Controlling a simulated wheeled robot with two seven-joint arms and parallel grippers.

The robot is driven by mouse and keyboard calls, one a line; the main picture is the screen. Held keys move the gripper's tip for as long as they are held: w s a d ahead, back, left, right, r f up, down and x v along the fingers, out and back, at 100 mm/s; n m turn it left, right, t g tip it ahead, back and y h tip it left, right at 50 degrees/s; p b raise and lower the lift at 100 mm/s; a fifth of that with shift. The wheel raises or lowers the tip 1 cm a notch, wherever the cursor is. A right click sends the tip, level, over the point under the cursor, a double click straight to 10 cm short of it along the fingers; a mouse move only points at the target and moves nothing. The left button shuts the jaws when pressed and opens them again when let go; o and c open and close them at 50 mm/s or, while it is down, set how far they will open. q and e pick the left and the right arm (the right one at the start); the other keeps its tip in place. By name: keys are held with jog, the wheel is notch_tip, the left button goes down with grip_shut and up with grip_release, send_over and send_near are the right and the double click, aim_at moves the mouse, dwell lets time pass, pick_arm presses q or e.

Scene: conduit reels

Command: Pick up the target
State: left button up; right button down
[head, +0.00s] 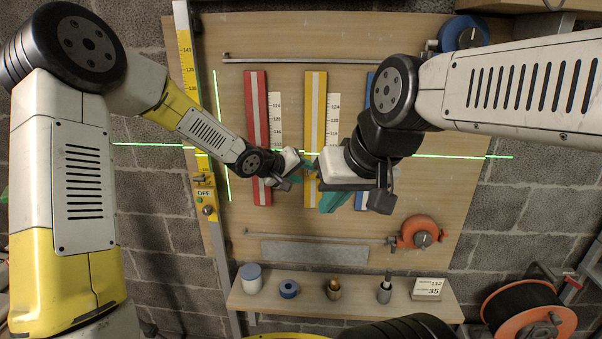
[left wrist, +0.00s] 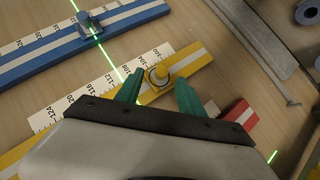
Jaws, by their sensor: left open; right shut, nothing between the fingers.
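No thing is plainly marked as the target. A small yellow knob-like piece (left wrist: 159,76) sits on the yellow striped bar (left wrist: 182,66) in the left wrist view. My left gripper (left wrist: 158,88) is open, with its green fingers on either side of that piece; contact cannot be told. In the head view my left gripper (head: 304,170) is in front of the yellow bar (head: 316,95), and the piece is hidden. My right gripper (head: 333,198) is shut and empty, close to the right of the left one. A blue clip-like piece (left wrist: 90,23) sits on the blue bar (left wrist: 40,53).
The red bar (head: 257,100) and white scales stand on the wooden board (head: 230,80). Green laser lines cross the board. Below, a shelf (head: 260,300) holds a jar (head: 251,278), blue ring (head: 289,288) and other small things. An orange reel (head: 528,316) stands lower right.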

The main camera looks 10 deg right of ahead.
aim_at(311, 175)
pick_arm(q)
jog(key=x, duration=0.4)
jog(key=shift+a, duration=0.1)
grip_shut()
